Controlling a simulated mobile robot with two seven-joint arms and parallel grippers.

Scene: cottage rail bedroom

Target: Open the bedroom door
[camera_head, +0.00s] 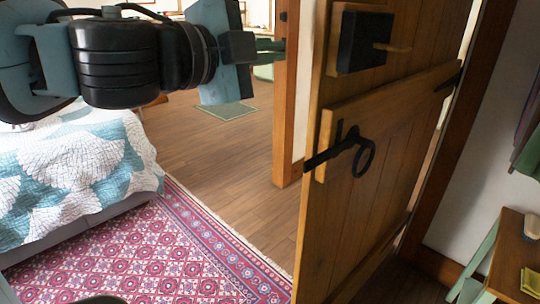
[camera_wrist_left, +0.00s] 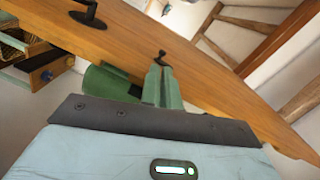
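The wooden plank door (camera_head: 385,200) stands ajar in the head view, its free edge apart from the wooden post (camera_head: 286,120). It carries a black ring handle (camera_head: 364,158) with a latch bar jutting past the free edge, and a black lock box (camera_head: 362,40) above. My left gripper (camera_head: 270,48) is left of the door's upper free edge, near the post. In the left wrist view its green fingers (camera_wrist_left: 137,82) are apart with nothing seen between them, in front of a long wooden board with black fittings. Contact cannot be told. My right gripper is not in view.
A bed (camera_head: 75,170) with a patterned quilt stands at left, and a red patterned rug (camera_head: 170,250) lies beside it. Bare wooden floor (camera_head: 215,150) shows left of the post. A small wooden table (camera_head: 515,255) stands at lower right, close to the door.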

